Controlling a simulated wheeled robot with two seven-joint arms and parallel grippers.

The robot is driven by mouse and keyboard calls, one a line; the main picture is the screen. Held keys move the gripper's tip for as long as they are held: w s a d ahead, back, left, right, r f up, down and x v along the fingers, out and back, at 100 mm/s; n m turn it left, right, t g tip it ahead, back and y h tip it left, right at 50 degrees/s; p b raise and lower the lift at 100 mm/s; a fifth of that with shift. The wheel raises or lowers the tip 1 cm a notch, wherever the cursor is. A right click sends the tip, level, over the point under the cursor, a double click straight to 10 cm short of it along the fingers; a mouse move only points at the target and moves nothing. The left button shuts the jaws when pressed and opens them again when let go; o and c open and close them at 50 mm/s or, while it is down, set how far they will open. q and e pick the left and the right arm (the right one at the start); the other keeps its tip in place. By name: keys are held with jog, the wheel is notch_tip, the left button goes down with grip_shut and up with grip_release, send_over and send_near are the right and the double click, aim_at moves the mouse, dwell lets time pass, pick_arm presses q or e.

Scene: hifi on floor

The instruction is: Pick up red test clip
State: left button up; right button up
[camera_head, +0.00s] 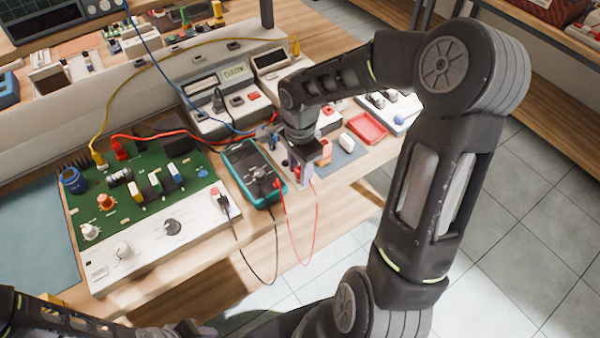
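The thin red lead (317,208) runs from the teal-edged multimeter (252,172), hangs over the table's front edge and rises to my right gripper (302,168). The red test clip at its end cannot be made out clearly; the gripper covers that spot. My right gripper points down over the table just right of the multimeter. Its finger gap is too small and hidden to judge. My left arm lies low at the bottom left, and its gripper (190,328) shows only in part at the bottom edge.
A green circuit board trainer (150,190) with a white knob panel fills the left. A black clip (223,203) rests on that panel. Bench meters (222,95) stand behind. A red tray (367,128) and white block (346,142) lie right of the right gripper.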

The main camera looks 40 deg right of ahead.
grip_shut()
dwell(0.4)
notch_tip(320, 180, up, 10)
jog(key=shift+b, duration=0.55)
jog(key=shift+r, duration=0.15)
dwell(0.4)
notch_tip(320, 180, up, 7)
jog(key=p, duration=0.5)
dwell(0.8)
dwell(0.4)
